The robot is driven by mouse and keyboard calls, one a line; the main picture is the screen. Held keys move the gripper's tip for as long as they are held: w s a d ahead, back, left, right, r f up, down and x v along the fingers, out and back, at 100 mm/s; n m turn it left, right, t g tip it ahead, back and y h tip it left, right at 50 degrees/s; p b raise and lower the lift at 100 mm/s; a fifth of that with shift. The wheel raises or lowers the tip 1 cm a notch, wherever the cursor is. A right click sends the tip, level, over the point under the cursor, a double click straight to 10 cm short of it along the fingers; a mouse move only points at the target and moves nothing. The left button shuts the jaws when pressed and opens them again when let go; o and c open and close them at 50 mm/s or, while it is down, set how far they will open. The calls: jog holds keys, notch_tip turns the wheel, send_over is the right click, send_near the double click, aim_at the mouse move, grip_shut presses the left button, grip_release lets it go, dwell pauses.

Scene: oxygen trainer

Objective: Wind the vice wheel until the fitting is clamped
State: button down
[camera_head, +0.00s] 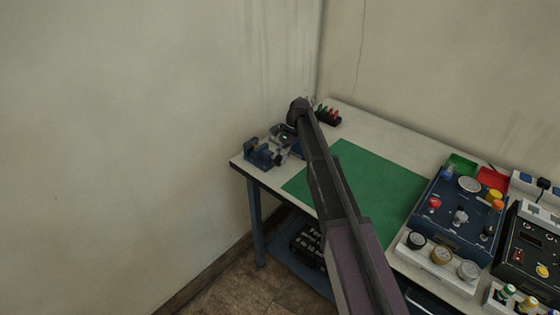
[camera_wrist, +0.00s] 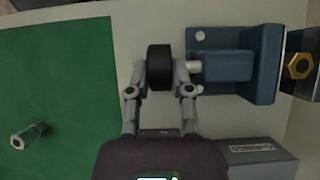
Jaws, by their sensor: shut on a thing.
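The blue vice (camera_wrist: 224,66) sits on the pale table, with its black wheel (camera_wrist: 159,60) on its left side in the wrist view. My gripper (camera_wrist: 160,72) is shut on the wheel, one finger on each side of it.
A green mat (camera_head: 372,184) covers the table's middle. A small metallic cylinder (camera_wrist: 30,136) is on the mat in the wrist view. A rack of coloured items (camera_head: 328,115) stands at the back. A blue panel (camera_head: 455,218) with gauges and knobs is at right. Walls border the table.

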jog(key=shift+f+g+y+b, duration=0.1)
jog(key=shift+g+y+b, duration=0.2)
jog(key=shift+g+b, duration=0.1)
jog(key=shift+d, duration=0.1)
jog(key=c, duration=0.8)
grip_release()
jog(key=shift+r+t+p, duration=0.2)
jog(key=shift+t+p, duration=0.1)
jog(key=shift+p, duration=0.3)
